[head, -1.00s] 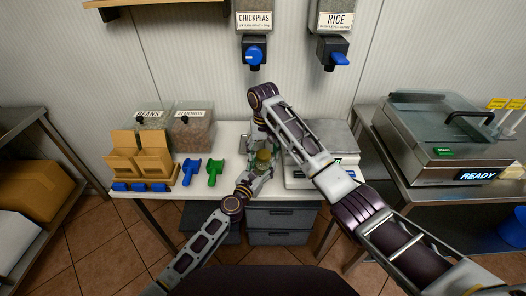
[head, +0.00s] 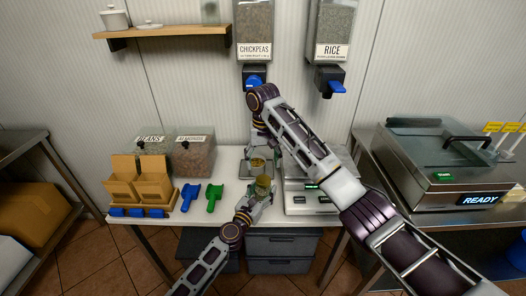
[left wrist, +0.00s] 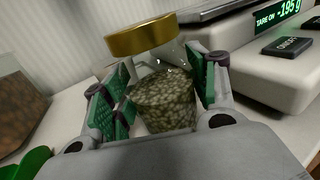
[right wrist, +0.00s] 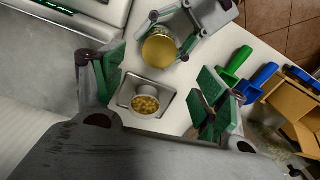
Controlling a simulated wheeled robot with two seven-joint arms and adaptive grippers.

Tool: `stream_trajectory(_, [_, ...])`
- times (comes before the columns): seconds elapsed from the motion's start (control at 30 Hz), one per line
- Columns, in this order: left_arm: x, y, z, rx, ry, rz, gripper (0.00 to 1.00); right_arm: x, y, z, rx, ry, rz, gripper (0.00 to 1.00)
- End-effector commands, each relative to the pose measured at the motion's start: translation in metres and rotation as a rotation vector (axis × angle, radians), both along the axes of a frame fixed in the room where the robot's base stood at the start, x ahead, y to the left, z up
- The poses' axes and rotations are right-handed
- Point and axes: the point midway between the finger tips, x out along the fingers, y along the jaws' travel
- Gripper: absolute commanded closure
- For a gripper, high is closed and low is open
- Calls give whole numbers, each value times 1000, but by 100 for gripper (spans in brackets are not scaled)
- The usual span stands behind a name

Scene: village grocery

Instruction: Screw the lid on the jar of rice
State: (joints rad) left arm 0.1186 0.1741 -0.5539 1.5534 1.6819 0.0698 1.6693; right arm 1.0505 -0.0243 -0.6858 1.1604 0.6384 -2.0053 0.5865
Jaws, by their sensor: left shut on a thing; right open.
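The jar and lid also show in the right wrist view (right wrist: 160,48). The lid sits on the jar's mouth; I cannot tell how tightly. My left gripper (head: 262,192) is shut around the jar's body, its green pads on either side, near the table's front edge. My right gripper (right wrist: 162,88) is open and empty. It is above and behind the jar, apart from the lid, over a small cup.
The cup (right wrist: 145,104) of yellowish pieces stands on a metal plate (right wrist: 166,112). The scale (head: 310,198) is to the right. Blue (head: 190,197) and green (head: 215,195) scoops, a cardboard box (head: 155,183) and bins of beans and almonds (head: 193,158) are left. Dispensers (head: 330,50) hang above.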

Motion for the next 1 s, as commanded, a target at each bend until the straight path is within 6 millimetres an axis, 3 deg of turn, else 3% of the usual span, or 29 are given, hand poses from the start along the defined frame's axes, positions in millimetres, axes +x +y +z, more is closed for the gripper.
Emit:
stream_trajectory(0.5, [0, 0, 0, 0, 0, 0, 100, 0, -1, 35, -1, 3, -2, 27])
stream_trajectory(0.93, [0, 0, 0, 0, 0, 0, 100, -1, 0, 39, 0, 3, -2, 27])
stream_trajectory(0.97, [0, 0, 0, 0, 0, 0, 38, -1, 0, 39, 0, 3, -2, 27])
stream_trajectory(1.0, [0, 0, 0, 0, 0, 0, 33, -1, 0, 39, 0, 3, -2, 27])
